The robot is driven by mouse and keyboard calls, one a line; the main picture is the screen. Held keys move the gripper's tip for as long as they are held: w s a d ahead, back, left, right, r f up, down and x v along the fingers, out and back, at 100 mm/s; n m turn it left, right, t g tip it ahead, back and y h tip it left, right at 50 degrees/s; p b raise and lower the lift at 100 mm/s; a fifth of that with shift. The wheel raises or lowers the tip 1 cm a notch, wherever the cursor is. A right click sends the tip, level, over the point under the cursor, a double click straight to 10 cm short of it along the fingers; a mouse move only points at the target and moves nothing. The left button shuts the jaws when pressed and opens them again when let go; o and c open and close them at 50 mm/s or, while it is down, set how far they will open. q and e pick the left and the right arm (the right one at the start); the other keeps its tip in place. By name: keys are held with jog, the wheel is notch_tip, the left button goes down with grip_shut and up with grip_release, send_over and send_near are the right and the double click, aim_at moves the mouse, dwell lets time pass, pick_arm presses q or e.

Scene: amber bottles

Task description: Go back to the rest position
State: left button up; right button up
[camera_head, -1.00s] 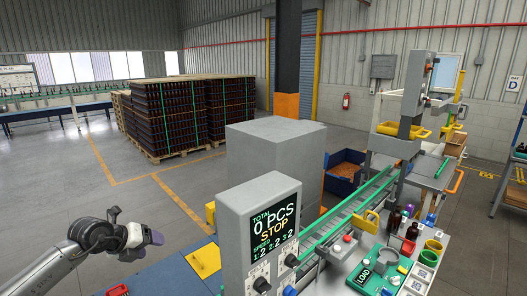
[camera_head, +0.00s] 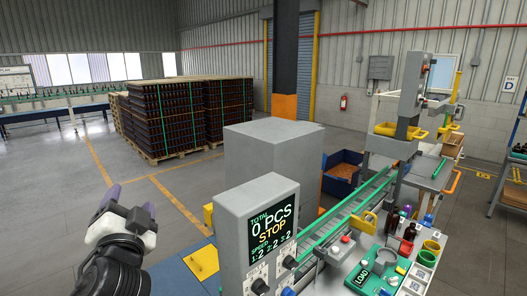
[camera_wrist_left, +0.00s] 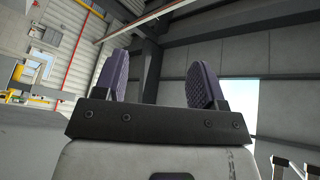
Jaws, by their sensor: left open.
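My left gripper (camera_head: 128,200) is at the lower left of the head view, raised in the air over the floor left of the grey control box. Its two purple-padded fingers stand apart with nothing between them. In the left wrist view the same open fingers (camera_wrist_left: 166,82) point up toward the wall and roof beams, with a clear gap. My right gripper does not show in either view.
The control box with a display (camera_head: 258,240) reading 0 PCS STOP stands right of my left gripper. Behind it are a grey cabinet (camera_head: 265,165) and a green-railed conveyor (camera_head: 345,218). Amber bottles (camera_head: 408,232) stand on the right-hand bench. Stacked bottle pallets (camera_head: 165,115) are far back.

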pick_arm(q)
jog(key=s+d+f+n+g+h, duration=0.15)
jog(key=s+f+g, duration=0.25)
jog(key=s+f, duration=0.7)
jog(key=s+f+n+g+h, duration=0.1)
jog(key=s+f+g+h, duration=0.4)
jog(key=f, duration=1.1)
jog(key=s+d+f+n+g, duration=0.1)
jog(key=s+f+n+g, duration=0.15)
jog(key=s+f, duration=0.9)
jog(key=s+f+g, duration=0.5)
jog(key=s+f, duration=0.5)
jog(key=f, duration=0.2)
notch_tip(320, 180, up, 16)
jog(key=p, duration=1.6)
jog(key=shift+s+d+r, duration=0.15)
jog(key=shift+s+d, duration=0.2)
jog(key=shift+t, duration=0.25)
